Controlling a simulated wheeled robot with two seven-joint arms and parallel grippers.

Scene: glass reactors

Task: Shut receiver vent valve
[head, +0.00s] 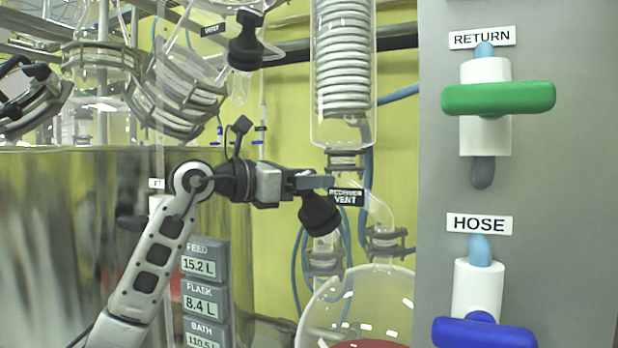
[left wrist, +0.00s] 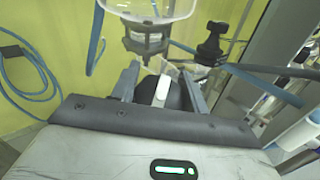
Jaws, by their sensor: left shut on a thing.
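The receiver vent valve has a black knob (head: 319,213) beside its black "RECEIVER VENT" label (head: 345,197), above the round glass receiver flask. My left gripper (head: 314,183) reaches it from the left and is shut on the knob. In the left wrist view, the black knob (left wrist: 177,97) with a white bar sits between the two fingers of my left gripper (left wrist: 162,84). The fingers and label partly hide the valve, and its body and opening are hard to see. My right gripper is in neither view.
A coiled glass condenser (head: 343,60) stands above the valve. A grey panel at the right carries a green handle (head: 499,97) marked RETURN and a blue handle (head: 484,333) marked HOSE. Another black valve (head: 245,53) is at the top. Glass flask (head: 385,303) lies below.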

